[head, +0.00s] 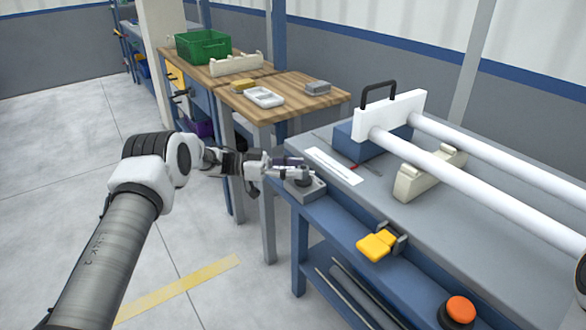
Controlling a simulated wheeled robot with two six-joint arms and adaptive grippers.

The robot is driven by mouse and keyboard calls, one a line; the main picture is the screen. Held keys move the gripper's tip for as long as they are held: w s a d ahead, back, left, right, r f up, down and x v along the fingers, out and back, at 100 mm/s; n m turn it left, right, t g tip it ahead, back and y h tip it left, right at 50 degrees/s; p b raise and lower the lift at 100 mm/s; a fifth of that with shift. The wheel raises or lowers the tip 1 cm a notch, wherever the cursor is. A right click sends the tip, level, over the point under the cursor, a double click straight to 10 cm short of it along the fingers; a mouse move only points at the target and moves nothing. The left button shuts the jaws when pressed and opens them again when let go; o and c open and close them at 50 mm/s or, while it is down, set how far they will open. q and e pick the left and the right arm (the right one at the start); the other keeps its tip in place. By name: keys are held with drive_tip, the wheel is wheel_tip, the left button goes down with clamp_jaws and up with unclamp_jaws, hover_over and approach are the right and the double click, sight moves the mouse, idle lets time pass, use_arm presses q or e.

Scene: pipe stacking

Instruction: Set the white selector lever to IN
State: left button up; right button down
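A grey block with a dark round hub (305,186) sits at the near left corner of the blue bench, and I take it for the selector's base. A thin light piece lies over the hub, but I cannot tell whether it is the white lever or part of my gripper. My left gripper (292,172) is right at this block, its fingertips over or against the hub. Whether its fingers are open or closed is too small to tell. The lever's setting cannot be read. My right gripper is not in view.
A white label strip (333,166) lies on the bench behind the block. White pipes (480,195) run to a white plate with a black handle (378,92). A yellow paddle (377,245) and an orange button (461,309) are at the front edge. A wooden table (285,92) stands behind.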

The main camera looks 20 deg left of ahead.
use_arm(q)
drive_tip(key=v, duration=1.2)
